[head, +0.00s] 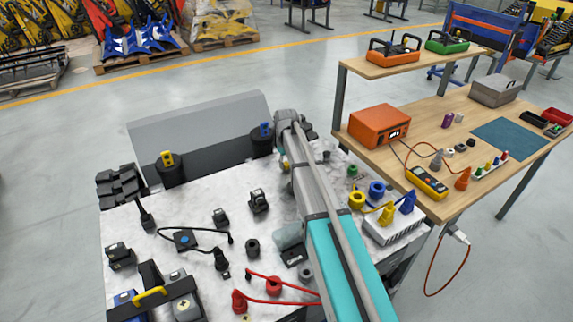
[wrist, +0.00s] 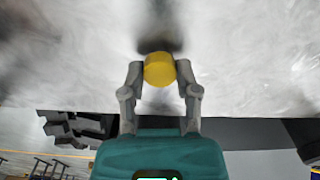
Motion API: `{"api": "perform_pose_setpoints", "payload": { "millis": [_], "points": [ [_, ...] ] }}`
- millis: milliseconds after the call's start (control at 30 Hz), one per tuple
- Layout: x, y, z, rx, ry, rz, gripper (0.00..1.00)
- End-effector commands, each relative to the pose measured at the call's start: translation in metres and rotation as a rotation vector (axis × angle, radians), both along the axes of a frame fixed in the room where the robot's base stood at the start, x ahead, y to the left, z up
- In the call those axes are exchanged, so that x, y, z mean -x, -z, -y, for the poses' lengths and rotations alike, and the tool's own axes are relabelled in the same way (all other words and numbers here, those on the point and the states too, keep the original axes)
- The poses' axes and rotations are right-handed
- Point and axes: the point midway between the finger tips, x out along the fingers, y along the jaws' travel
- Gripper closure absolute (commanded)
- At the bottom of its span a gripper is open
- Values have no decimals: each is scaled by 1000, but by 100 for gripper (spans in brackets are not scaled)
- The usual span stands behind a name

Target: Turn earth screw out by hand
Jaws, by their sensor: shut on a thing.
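In the wrist view my gripper (wrist: 161,66) has its two grey fingers on either side of a round yellow knob (wrist: 159,72) and is shut on it. I take this knob to be the earth screw; its thread does not show. A dark, blurred shape lies just beyond it against the pale surface.
The pale, scuffed carrier top (head: 190,210) bears several black fittings, a red cable (head: 272,287) and a white socket block (head: 395,228) with coloured plugs. Two black posts with yellow (head: 167,158) and blue (head: 265,129) tops stand along its far edge. A wooden bench (head: 480,165) stands at right.

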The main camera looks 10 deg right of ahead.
Motion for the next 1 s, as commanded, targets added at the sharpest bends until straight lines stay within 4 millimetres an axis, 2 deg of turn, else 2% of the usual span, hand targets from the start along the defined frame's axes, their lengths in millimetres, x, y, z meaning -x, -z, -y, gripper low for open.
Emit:
{"api": "perform_pose_setpoints", "payload": {
  "millis": [467, 1000],
  "points": [
    [2, 0, 0, 0, -37, -3, 93],
    [2, 0, 0, 0, -430, -4, 93]
  ]
}}
